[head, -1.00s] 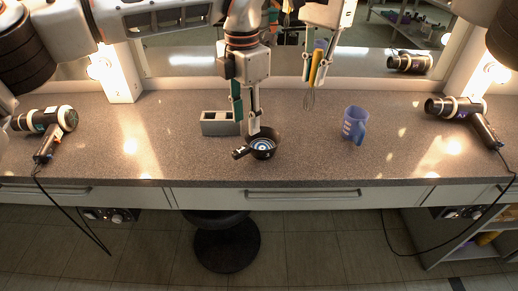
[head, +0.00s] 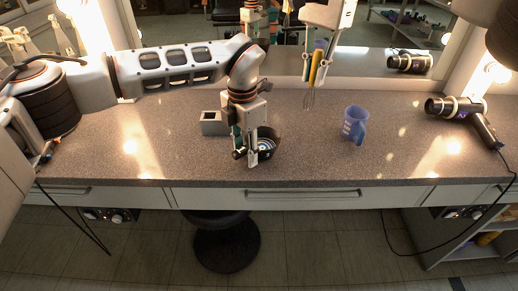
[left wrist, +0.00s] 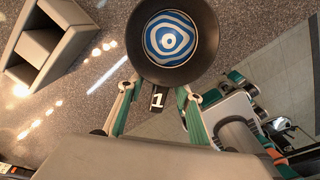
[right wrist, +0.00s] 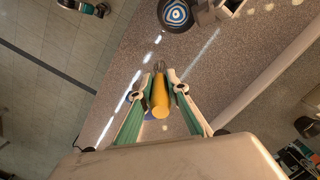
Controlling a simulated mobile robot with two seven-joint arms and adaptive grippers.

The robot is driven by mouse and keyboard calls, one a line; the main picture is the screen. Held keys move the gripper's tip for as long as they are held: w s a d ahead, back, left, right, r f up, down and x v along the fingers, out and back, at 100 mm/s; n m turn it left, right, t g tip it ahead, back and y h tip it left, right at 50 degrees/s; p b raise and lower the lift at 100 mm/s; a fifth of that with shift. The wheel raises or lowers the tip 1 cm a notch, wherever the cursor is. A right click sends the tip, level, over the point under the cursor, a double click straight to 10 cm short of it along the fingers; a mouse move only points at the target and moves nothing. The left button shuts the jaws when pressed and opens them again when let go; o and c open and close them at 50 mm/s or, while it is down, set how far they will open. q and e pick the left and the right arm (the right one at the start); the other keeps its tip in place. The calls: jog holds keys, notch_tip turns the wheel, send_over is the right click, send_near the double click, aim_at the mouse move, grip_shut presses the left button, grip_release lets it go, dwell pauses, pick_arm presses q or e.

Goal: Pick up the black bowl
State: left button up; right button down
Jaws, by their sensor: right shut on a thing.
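The black bowl (head: 275,138) sits on the counter near its front edge, with a blue and white ring pattern inside and a short handle. In the left wrist view the bowl (left wrist: 207,40) is just ahead, its handle (left wrist: 158,97) marked with a 1. My left gripper (head: 246,158) is open and low at the bowl's handle, one finger on each side, with gaps showing. My right gripper (head: 315,82) is shut on a whisk (head: 318,68) with a yellow handle, held above the counter. The whisk's handle shows between the fingers in the right wrist view (right wrist: 160,98).
A grey box with compartments (head: 212,124) stands behind and left of the bowl. A purple mug (head: 354,124) stands to the right. A hair dryer (head: 462,112) lies at the far right. A mirror (head: 380,63) runs behind the counter. The counter between bowl and mug is clear.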

pick_arm(q)
grip_shut()
notch_tip(320, 180, up, 10)
jog(key=shift+f, duration=0.25)
jog(key=shift+s+f, duration=0.1)
jog(key=shift+f, duration=4.45)
jog(key=shift+f, duration=0.25)
jog(key=shift+o, duration=0.2)
grip_release()
